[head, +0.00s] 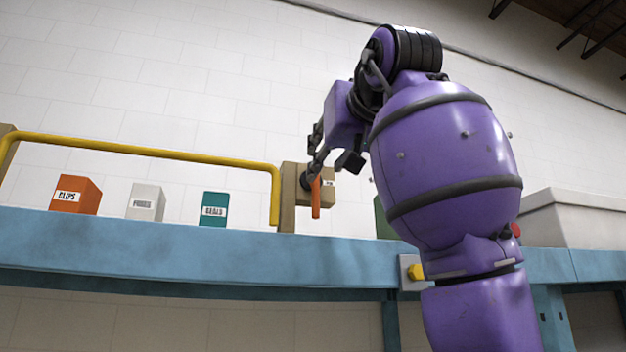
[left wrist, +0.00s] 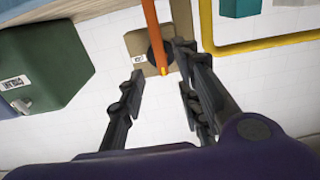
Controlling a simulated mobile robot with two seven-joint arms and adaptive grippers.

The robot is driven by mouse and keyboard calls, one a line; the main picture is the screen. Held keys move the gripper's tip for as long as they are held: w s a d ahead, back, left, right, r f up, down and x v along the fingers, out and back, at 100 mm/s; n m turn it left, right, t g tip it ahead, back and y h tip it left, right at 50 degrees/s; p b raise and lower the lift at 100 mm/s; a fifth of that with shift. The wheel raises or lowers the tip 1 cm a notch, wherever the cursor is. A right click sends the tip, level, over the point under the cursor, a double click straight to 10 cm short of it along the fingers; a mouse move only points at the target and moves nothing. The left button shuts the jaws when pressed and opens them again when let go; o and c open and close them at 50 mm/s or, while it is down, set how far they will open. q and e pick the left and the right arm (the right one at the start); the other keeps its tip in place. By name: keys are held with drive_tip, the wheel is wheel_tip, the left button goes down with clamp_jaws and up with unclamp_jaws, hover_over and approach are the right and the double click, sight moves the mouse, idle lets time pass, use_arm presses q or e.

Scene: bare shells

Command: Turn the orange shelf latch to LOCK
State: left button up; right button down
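The orange latch (head: 316,198) hangs down from a dark round pivot on a tan block (head: 288,200). A small white label sits on the block beside the pivot, too small to read. In the left wrist view the latch (left wrist: 153,30) rises from the pivot to the top edge, with the picture upside down. My left gripper (head: 318,160) is at the pivot end of the latch. In the wrist view the gripper (left wrist: 162,65) is open, its fingers apart on either side of the latch's pivot end; whether they touch it I cannot tell. My right gripper is not in view.
A yellow rail (head: 150,151) runs left of the block. Behind it on the blue shelf (head: 150,245) stand an orange CLIPS box (head: 76,195), a white box (head: 146,202) and a teal SEALS box (head: 213,209). A green box (left wrist: 45,60) stands on the latch's other side.

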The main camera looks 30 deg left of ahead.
sight(313, 193)
use_arm(q)
drive_tip(key=x, duration=0.6)
drive_tip(key=shift+w+a, duration=0.2)
drive_tip(key=shift+a, duration=0.1)
drive_tip(key=shift+s, duration=0.1)
drive_tip(key=shift+c, duration=0.3)
clamp_jaws()
